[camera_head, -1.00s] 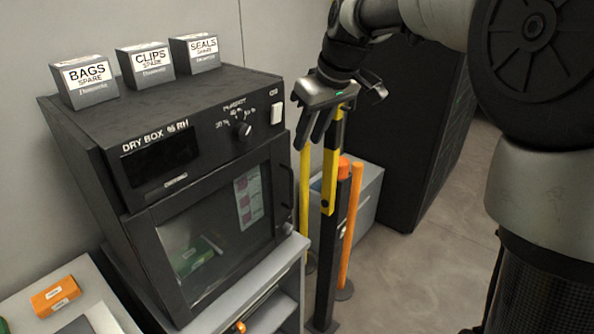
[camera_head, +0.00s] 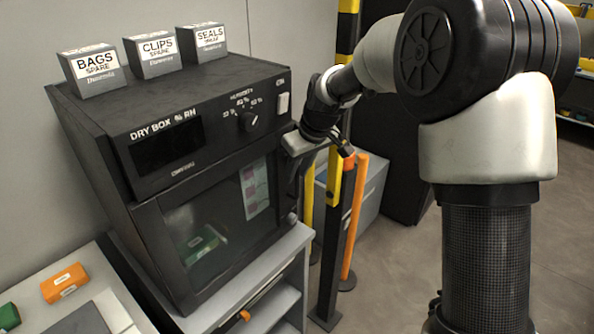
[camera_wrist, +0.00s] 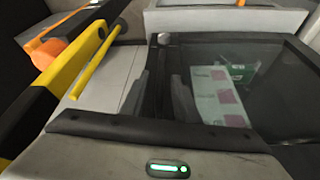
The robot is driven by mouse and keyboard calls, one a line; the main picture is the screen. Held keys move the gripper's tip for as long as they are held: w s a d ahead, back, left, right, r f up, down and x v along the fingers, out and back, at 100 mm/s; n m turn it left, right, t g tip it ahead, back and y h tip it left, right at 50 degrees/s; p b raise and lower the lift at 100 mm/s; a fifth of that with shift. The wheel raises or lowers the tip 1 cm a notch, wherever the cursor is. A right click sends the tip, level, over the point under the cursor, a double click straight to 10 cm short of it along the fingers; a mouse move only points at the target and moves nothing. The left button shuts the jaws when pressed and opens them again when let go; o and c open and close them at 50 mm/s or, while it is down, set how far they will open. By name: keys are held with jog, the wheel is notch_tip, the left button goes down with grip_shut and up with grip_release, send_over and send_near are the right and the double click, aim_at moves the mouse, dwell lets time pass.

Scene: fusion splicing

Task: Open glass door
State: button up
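The glass door (camera_head: 178,213) of the black dry box (camera_head: 120,165) is shut, with a dark frame and a pale sheet with pink patches (camera_head: 254,188) on its right side. It also shows in the wrist view (camera_wrist: 275,75). My gripper (camera_head: 297,172) is at the door's right edge, where the handle is. In the wrist view its two dark fingers (camera_wrist: 159,88) are apart, one on each side of the dark door edge and handle area. The handle is mostly hidden by my gripper in the head view, and contact cannot be told.
Yellow and orange posts (camera_head: 355,215) stand close to the right of my gripper. Boxes marked BAGS (camera_head: 95,72), CLIPS (camera_head: 153,55) and SEALS (camera_head: 205,42) stand on the dry box. A grey shelf unit (camera_head: 245,290) is below. An orange pack (camera_head: 64,283) lies at the left.

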jog(key=shift+f, duration=0.1)
grip_shut()
